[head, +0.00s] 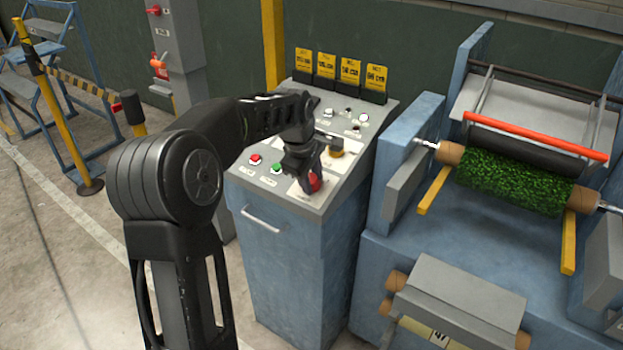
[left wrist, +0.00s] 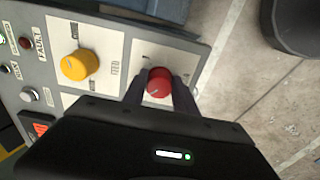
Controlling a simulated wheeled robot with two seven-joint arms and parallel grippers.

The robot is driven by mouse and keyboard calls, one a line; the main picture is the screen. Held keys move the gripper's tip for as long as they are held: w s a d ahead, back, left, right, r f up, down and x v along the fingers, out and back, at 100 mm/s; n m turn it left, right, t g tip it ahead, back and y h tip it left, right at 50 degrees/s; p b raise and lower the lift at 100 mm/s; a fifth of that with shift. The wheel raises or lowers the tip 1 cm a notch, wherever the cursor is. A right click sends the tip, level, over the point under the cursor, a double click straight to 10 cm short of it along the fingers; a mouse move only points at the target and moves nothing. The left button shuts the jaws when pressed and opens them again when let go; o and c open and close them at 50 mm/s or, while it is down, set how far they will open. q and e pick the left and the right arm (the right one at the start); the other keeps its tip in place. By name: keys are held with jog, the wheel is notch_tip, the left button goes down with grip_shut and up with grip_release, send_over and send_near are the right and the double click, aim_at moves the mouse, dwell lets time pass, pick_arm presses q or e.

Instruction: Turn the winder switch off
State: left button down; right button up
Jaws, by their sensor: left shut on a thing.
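The red rotary knob (head: 315,183) sits near the front right corner of the sloped control panel (head: 333,190). My left gripper (head: 306,178) reaches down over the panel and is shut on this knob. In the left wrist view the red knob (left wrist: 159,82) lies between the two dark fingers (left wrist: 160,92), with a pale pointer mark on its face. The lettering around it is too small or covered to read. A yellow knob (left wrist: 79,65) is beside it on the same panel, also in the head view (head: 336,152). My right gripper is not in view.
A red button (head: 255,159) and a green button (head: 277,168) are left of my gripper. Yellow display tags (head: 327,65) stand along the panel's back. The blue winder machine (head: 400,255) with a turf roll (head: 515,182) is to the right. A barrier post (head: 60,120) stands at left.

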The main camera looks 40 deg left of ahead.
pick_arm(q)
jog(key=c, duration=1)
grip_release()
jog(key=v, duration=0.7)
jog(key=shift+r+b, duration=0.35)
jog(key=shift+s, duration=0.1)
